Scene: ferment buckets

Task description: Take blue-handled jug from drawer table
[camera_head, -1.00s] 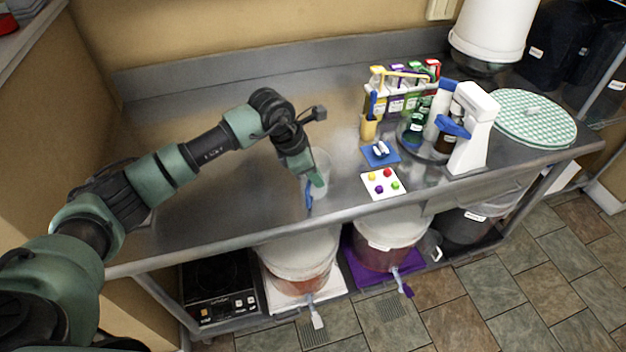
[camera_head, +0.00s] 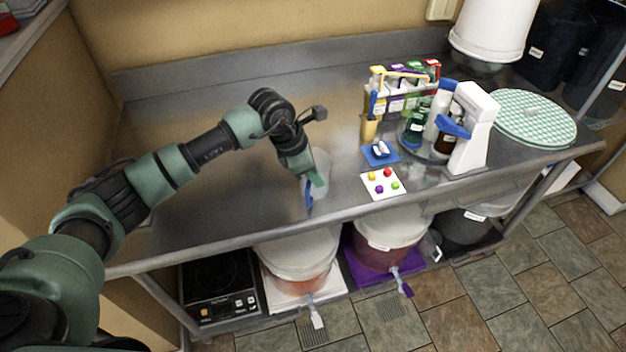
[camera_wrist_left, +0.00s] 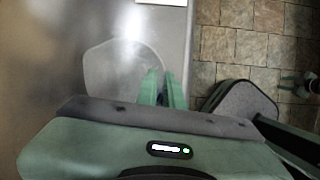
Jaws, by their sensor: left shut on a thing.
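The blue-handled jug is a clear, translucent vessel (camera_head: 321,168) near the front edge of the steel table (camera_head: 215,205). Its blue handle (camera_head: 308,196) faces the front edge. My left gripper (camera_head: 311,184) points down and is shut on the handle. In the left wrist view the jug (camera_wrist_left: 118,68) shows as a pale round shape, with the fingers (camera_wrist_left: 163,88) at its right side. The fingers hide part of the handle. I cannot tell whether the jug touches the tabletop.
A white card with coloured dots (camera_head: 381,184) and a blue pad (camera_head: 380,153) lie right of the jug. A white and blue device (camera_head: 472,130), bottles and a rack (camera_head: 400,97) stand farther right. Lidded buckets (camera_head: 298,255) sit below. The table's left part is clear.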

